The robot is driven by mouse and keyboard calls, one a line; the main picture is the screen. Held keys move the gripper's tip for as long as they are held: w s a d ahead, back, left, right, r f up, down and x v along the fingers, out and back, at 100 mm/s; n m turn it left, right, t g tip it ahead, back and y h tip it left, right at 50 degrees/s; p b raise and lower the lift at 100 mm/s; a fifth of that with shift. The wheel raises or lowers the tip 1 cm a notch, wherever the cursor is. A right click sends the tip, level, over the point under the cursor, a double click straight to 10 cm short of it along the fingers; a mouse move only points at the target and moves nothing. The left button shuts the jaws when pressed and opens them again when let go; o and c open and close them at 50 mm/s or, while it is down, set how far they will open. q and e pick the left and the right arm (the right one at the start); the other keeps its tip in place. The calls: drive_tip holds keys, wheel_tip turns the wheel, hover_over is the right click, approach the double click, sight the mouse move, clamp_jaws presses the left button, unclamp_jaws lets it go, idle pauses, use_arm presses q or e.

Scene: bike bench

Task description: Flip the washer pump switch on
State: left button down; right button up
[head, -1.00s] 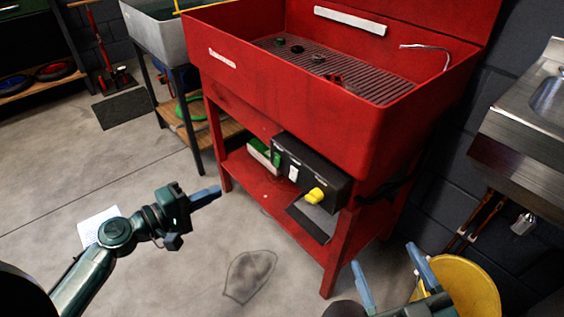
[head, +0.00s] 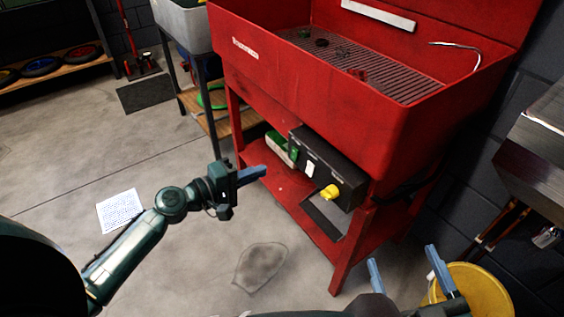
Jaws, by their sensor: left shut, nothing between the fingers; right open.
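The red parts washer (head: 320,100) stands ahead. The labels are too small to read. My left gripper (head: 262,172) is shut and empty, its blue fingers pointing right toward the box, a short way left of the switches and apart from them. My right gripper (head: 405,266) is open and empty at the lower right, in front of the yellow bucket.
The washer's red lower shelf (head: 268,178) and front leg (head: 350,245) frame the space below the box. A yellow bucket (head: 485,290) stands at lower right, below a steel sink (head: 545,150). A paper sheet (head: 119,211) lies on the open floor at left.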

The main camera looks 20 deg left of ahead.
sight(293, 159)
use_arm(q)
drive_tip(key=x, duration=0.6)
drive_tip(key=shift+w+d, duration=0.1)
drive_tip(key=shift+w, duration=0.05)
drive_tip(key=shift+w+d, duration=0.4)
drive_tip(key=shift+w, duration=0.1)
use_arm(e)
drive_tip(key=shift+a+y, duration=0.1)
drive_tip(key=shift+y, duration=0.2)
use_arm(q)
drive_tip(key=shift+w+f+b, duration=0.1)
drive_tip(key=shift+b, duration=0.95)
use_arm(e)
drive_tip(key=shift+w+a+r, duration=0.1)
drive_tip(key=shift+a+r, duration=0.1)
drive_tip(key=shift+r, duration=0.05)
drive_tip(key=shift+t, duration=0.3)
